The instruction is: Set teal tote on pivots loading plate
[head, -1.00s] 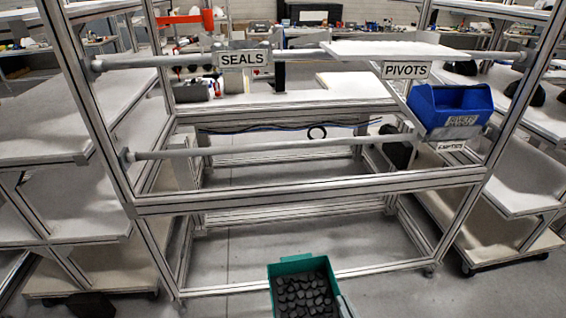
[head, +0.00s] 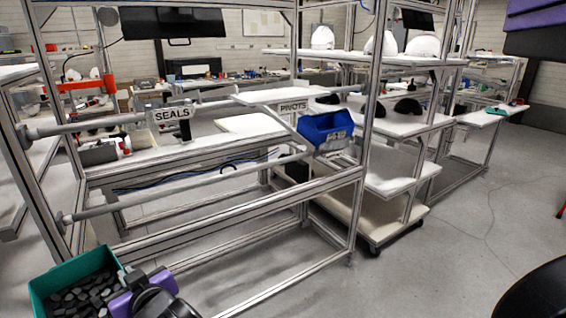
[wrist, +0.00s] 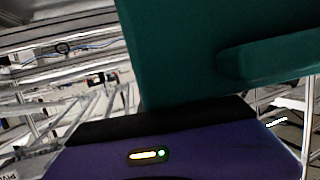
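The teal tote (head: 40,291), filled with dark pieces, is at the bottom left of the head view. My gripper (head: 122,282), with its purple body, is at the tote's right side and appears shut on its wall; the fingertips are hidden. In the wrist view the tote's teal wall (wrist: 185,50) fills the upper right, right against my gripper. The tote is held in front of the rack, off its shelves. The pivots loading plate (head: 272,97) is a white, empty board at the rack's upper right, behind the PIVOTS label (head: 293,107).
A blue bin (head: 327,131) sits below and right of the PIVOTS label. The SEALS label (head: 171,114) hangs on the rack's front rail to the left. Rack uprights (head: 366,110) stand beside the plate. The floor (head: 450,240) at right is mostly clear.

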